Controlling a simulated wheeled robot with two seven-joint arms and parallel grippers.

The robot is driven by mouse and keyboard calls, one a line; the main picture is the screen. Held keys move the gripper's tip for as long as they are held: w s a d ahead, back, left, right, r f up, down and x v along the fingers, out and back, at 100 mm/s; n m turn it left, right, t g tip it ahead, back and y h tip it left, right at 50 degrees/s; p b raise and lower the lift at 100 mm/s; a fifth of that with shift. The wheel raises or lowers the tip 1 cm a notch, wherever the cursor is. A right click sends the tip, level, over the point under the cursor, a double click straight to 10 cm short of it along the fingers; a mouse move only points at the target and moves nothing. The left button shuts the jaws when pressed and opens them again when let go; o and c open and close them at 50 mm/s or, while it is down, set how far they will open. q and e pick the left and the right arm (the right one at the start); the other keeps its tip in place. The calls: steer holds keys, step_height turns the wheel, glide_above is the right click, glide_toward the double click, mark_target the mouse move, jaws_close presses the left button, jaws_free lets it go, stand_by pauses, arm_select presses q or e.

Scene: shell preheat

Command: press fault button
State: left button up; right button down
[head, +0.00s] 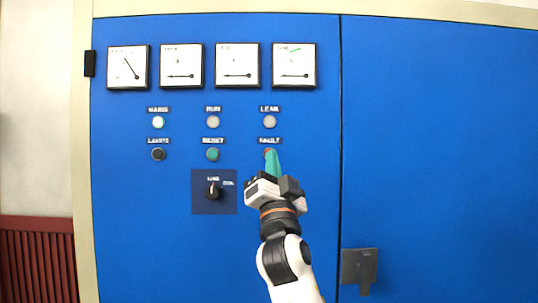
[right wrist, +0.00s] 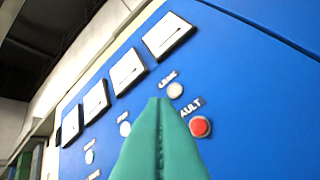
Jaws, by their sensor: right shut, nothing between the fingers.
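The red fault button (right wrist: 200,127) sits on the blue cabinet panel under its label, just right of my gripper tip in the right wrist view. In the head view the fault button (head: 267,152) is mostly hidden behind my fingers, with a bit of red showing at the left. My right gripper (head: 272,155) has green fingers that are shut and empty, pointing at the panel. The fingers also fill the lower middle of the right wrist view (right wrist: 160,105). I cannot tell whether the tip touches the panel. My left gripper is not in view.
The leak lamp (head: 269,122) is above the fault button. The green reset button (head: 212,154) and black lamps button (head: 158,154) are to its left. A rotary switch (head: 213,190) is below. Several gauges (head: 238,67) line the top. A door handle (head: 359,267) projects at lower right.

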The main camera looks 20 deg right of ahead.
steer(key=w+d+b, duration=0.2)
steer(key=w+b, duration=0.2)
steer(key=w, duration=0.4)
steer(key=shift+w+d, duration=0.2)
steer(key=shift+w, duration=0.05)
stand_by(2.0)
steer(key=shift+w+d+b, duration=0.1)
steer(key=shift+w+b, duration=0.3)
steer(key=shift+b, duration=0.2)
